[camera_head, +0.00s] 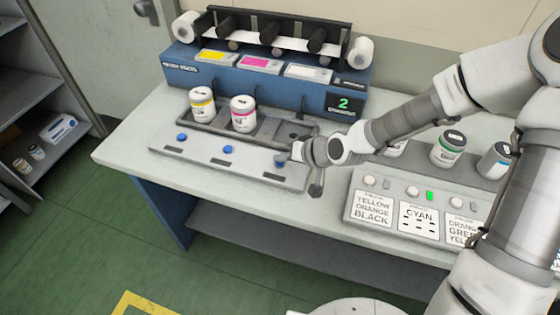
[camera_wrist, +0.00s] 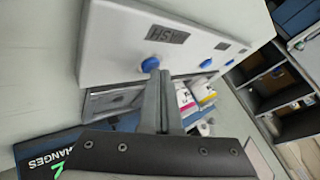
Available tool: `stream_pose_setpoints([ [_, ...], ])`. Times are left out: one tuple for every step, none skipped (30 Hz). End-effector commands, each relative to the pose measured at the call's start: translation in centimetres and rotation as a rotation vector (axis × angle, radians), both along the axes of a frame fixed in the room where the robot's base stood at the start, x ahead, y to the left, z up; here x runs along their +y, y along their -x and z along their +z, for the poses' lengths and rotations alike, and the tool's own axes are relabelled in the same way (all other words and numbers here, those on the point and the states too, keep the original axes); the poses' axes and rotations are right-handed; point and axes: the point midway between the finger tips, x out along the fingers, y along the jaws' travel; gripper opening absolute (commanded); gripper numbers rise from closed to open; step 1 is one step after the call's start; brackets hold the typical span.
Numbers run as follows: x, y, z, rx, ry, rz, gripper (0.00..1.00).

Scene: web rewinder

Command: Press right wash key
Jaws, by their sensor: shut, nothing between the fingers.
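A light grey key panel (camera_head: 205,157) with three blue round keys lies along the front of the blue machine. The left key (camera_head: 181,137) and the middle key (camera_head: 228,150) are clear of my arm. The right wash key (camera_head: 280,158) is at my gripper (camera_head: 286,158). In the wrist view my gripper (camera_wrist: 160,76) is shut and empty, its fingertips at the right wash key (camera_wrist: 150,63), overlapping its edge.
A yellow-label jar (camera_head: 202,104) and a magenta-label jar (camera_head: 242,113) stand in the tray behind the panel. The blue machine (camera_head: 290,88) shows a green "2". At right are a box with key cards (camera_head: 418,216) and more jars (camera_head: 447,148). The table front-left is clear.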

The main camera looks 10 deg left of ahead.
Motion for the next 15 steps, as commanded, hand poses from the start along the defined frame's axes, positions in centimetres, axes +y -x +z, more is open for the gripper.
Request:
stream_pose_setpoints([
  [0.0, 0.02, -0.15, 0.001, 0.0, 0.0, 0.0],
  [-0.01, 0.02, -0.14, 0.001, 0.0, 0.001, 0.0],
  [-0.01, 0.02, -0.1, 0.001, 0.0, 0.001, 0.0],
  [-0.01, 0.02, -0.1, 0.001, 0.0, 0.0, 0.0],
  [-0.01, 0.03, -0.11, 0.001, 0.0, 0.0, 0.0],
  [-0.01, 0.03, -0.11, 0.001, 0.0, 0.0, 0.0],
  [-0.01, 0.03, -0.11, 0.001, 0.0, 0.0, 0.0],
  [-0.01, 0.03, -0.11, 0.001, 0.0, 0.0, 0.0],
  [-0.01, 0.04, -0.1, 0.001, 0.0, 0.0, 0.0],
  [-0.01, 0.04, -0.05, 0.001, 0.0, 0.0, 0.0],
  [-0.01, 0.04, 0.0, 0.001, 0.0, 0.0, 0.0],
  [-0.01, 0.04, 0.14, 0.001, 0.0, 0.0, 0.0],
  [-0.01, 0.04, 0.27, 0.001, 0.0, 0.0, 0.0],
  [-0.01, 0.04, 0.43, 0.001, 0.0, 0.0, 0.0],
  [-0.01, 0.05, 0.65, 0.001, 0.0, 0.0, 0.0],
])
